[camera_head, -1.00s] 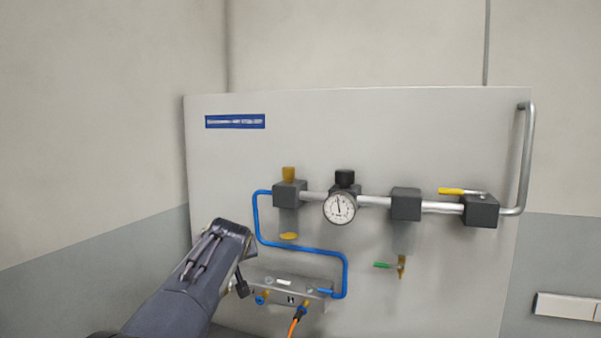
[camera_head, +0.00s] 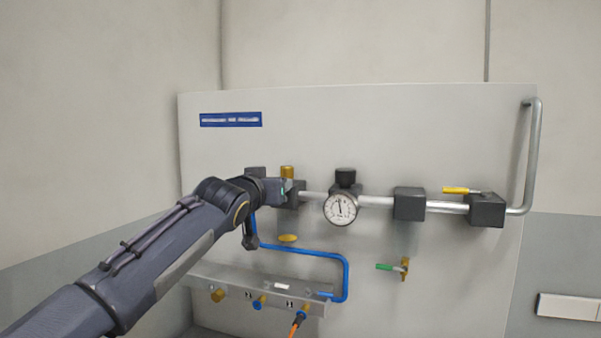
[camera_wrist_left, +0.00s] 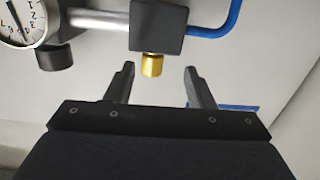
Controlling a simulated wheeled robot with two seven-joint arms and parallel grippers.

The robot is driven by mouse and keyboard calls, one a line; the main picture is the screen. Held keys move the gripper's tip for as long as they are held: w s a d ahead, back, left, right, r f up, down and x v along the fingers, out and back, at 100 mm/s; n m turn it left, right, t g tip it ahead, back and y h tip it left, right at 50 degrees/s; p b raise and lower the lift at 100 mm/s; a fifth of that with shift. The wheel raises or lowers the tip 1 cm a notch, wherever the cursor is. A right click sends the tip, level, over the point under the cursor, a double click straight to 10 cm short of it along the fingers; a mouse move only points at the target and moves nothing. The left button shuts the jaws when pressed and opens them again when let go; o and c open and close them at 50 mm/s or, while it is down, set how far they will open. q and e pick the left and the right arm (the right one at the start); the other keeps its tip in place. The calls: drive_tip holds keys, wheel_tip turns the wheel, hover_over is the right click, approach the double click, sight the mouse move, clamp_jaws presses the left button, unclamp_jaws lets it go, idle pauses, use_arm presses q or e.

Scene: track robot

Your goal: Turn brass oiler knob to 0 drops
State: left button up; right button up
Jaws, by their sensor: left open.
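The brass oiler knob (camera_head: 287,172) stands on top of a dark block (camera_head: 296,194) at the left end of the pipe. My left gripper (camera_head: 286,187) is right by the knob in the head view and partly covers the block. In the left wrist view the brass knob (camera_wrist_left: 152,65) sticks out from the dark block (camera_wrist_left: 157,26). The open left fingers (camera_wrist_left: 158,80) stand on either side of its line, with the knob a little beyond or level with their tips. No finger visibly touches it. The right gripper is not in view.
A round gauge (camera_head: 341,208) with a black knob sits to the right on the pipe. Further right are a dark block (camera_head: 409,204) and a yellow-handled valve (camera_head: 456,190). A blue hose (camera_head: 310,250) and a grey manifold (camera_head: 235,281) lie below.

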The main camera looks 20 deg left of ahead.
sight(285, 170)
use_arm(q)
drive_tip(key=shift+w+d+r+m+t, duration=0.15)
drive_tip(key=shift+w+d+r, duration=0.1)
drive_tip(key=shift+r, duration=0.35)
drive_tip(key=shift+w+d+r+m+t, duration=0.1)
drive_tip(key=shift+w+r+m+t, duration=0.1)
drive_tip(key=shift+r, duration=0.35)
drive_tip(key=w+p, duration=0.1)
drive_tip(key=w, duration=0.1)
drive_tip(key=w+p, duration=0.1)
drive_tip(key=w, duration=0.1)
drive_tip(key=w+p, duration=0.2)
drive_tip(key=shift+a, duration=0.25)
drive_tip(key=shift+w+f, duration=0.1)
drive_tip(key=shift+w, duration=0.45)
